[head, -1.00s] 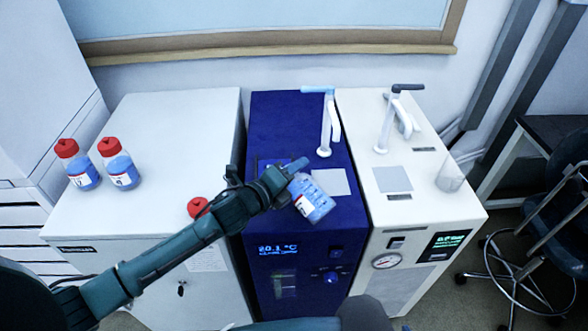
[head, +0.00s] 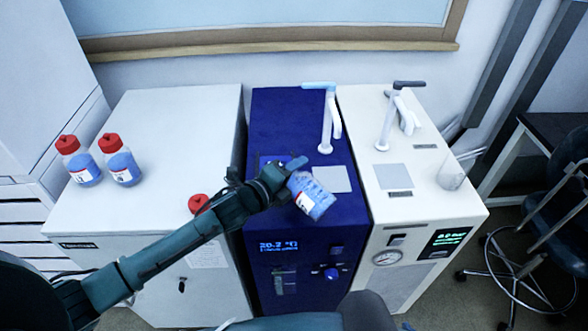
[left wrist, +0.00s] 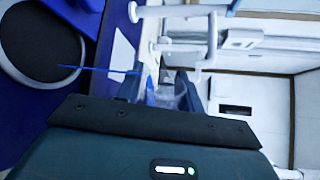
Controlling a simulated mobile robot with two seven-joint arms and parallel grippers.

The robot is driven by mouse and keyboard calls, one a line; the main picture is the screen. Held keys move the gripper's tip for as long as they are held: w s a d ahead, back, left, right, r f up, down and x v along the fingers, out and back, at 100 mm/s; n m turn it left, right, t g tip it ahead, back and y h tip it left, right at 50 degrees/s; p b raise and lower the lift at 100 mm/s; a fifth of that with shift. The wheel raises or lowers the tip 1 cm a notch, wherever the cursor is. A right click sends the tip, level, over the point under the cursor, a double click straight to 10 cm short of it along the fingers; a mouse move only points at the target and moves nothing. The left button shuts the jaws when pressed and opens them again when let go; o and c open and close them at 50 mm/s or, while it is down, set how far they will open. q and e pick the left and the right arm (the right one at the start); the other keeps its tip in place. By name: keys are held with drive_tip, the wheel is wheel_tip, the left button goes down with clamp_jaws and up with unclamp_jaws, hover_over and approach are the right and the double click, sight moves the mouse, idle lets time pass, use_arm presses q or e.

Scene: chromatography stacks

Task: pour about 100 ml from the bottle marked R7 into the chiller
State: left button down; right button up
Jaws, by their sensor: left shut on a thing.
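My left gripper (head: 284,184) is shut on a clear bottle of blue liquid (head: 313,199), held tilted above the dark blue chiller (head: 287,120). The bottle's label is too small to read. In the left wrist view the bottle (left wrist: 167,97) is between the fingers (left wrist: 178,92). A thin blue stream (left wrist: 95,69) runs there from the bottle's end to a dark round opening (left wrist: 48,42) with a pale rim. The arm and gripper hide this opening in the head view. My right gripper is not in view.
A red cap (head: 198,202) lies on the white cabinet (head: 180,125) beside my arm. Two red-capped bottles (head: 78,160) (head: 119,160) stand at its left. A white unit (head: 425,180) with a beaker (head: 452,175) stands right of the chiller. A white tap (head: 327,125) rises behind the held bottle.

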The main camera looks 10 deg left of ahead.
use_arm(q)
drive_tip(key=shift+f, duration=0.1)
drive_tip(key=shift+w+a+f+n, duration=0.1)
drive_tip(key=shift+f+n, duration=0.3)
drive_tip(key=shift+n, duration=0.2)
drive_tip(key=shift+a+f+n+h, duration=0.15)
drive_tip(key=shift+f+n+h, duration=0.15)
drive_tip(key=shift+f+h, duration=0.1)
idle(3.6)
idle(0.5)
drive_tip(key=shift+d+r+m+y, duration=0.15)
drive_tip(key=shift+r+m+y, duration=0.05)
drive_tip(key=shift+r+m, duration=0.4)
drive_tip(key=shift+d+r+m+y, duration=0.1)
drive_tip(key=shift+r+m+y, duration=0.1)
drive_tip(key=shift+r+m, duration=0.35)
drive_tip(key=shift+s+d+r+m+t+y, duration=0.15)
drive_tip(key=shift+r+m, duration=0.55)
drive_tip(key=shift+r, duration=0.45)
drive_tip(key=shift+s+d+r+m+t+y, duration=0.15)
drive_tip(key=shift+r+m, duration=0.5)
drive_tip(key=shift+r, duration=0.5)
drive_tip(key=shift+w+a, duration=0.1)
